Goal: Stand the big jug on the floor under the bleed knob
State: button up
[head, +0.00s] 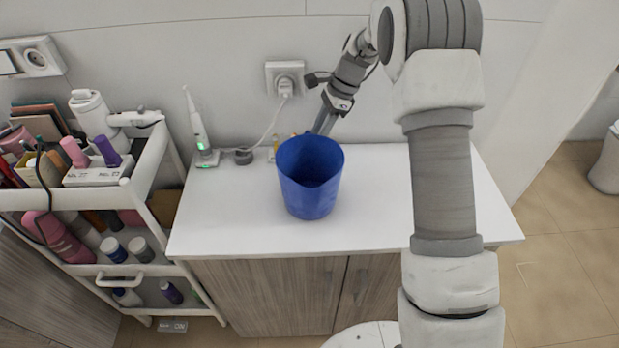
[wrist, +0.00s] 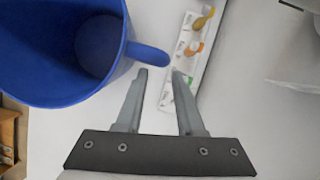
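The big blue jug (head: 310,180) stands upright and open-topped on the white counter. In the wrist view the jug (wrist: 60,85) fills the upper left, and its handle (wrist: 150,56) points right, just ahead of my fingertips. My gripper (wrist: 160,72) is open, its two fingers spread and nothing between them. In the head view my gripper (head: 325,122) reaches down behind the jug, and its tips are partly hidden by the jug's rim. I cannot make out the bleed knob in either view.
A white strip with orange and yellow pieces (wrist: 190,45) lies beside the handle. A toothbrush on a charger (head: 200,135) stands left on the counter (head: 400,190). A loaded cart (head: 150,165) stands at left. Tiled floor (head: 560,260) shows clear at right.

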aim_at(308, 148)
jog(key=x, duration=0.5)
jog(key=shift+a+r, duration=0.15)
jog(key=shift+a, duration=0.25)
grip_shut()
dwell(0.9)
